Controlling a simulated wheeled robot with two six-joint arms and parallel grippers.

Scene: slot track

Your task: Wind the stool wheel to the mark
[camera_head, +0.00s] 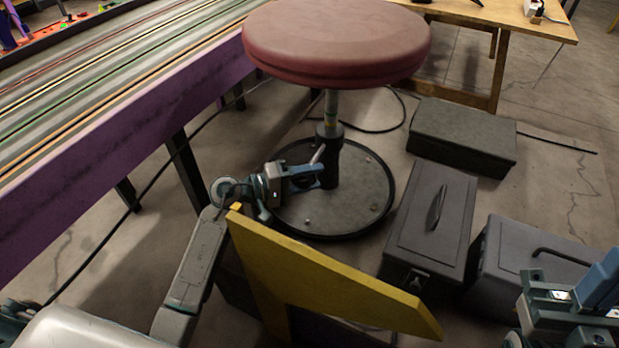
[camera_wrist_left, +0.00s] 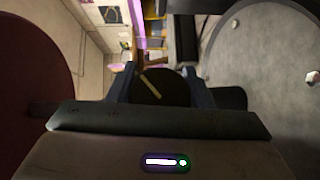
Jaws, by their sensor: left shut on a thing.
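The stool has a round red seat (camera_head: 337,45), a grey post with a dark collar (camera_head: 331,150), and a round grey base plate (camera_head: 345,215) on the floor. My left gripper (camera_head: 312,177) reaches in from the left at the collar, low under the seat. In the left wrist view its two blue-grey fingers are shut on the dark round wheel (camera_wrist_left: 165,90). A pale line on the wheel slants from upper left to lower right. In the head view the gripper mostly hides the wheel; I cannot pick out the mark. My right gripper (camera_head: 572,305) is partly in view at lower right.
A purple-sided track table (camera_head: 120,150) runs along the left. A yellow panel (camera_head: 330,280) stands in front of the stool. Dark cases (camera_head: 432,225) and a flat dark box (camera_head: 462,135) lie to the right. A wooden table (camera_head: 480,12) is behind. Cables lie on the floor.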

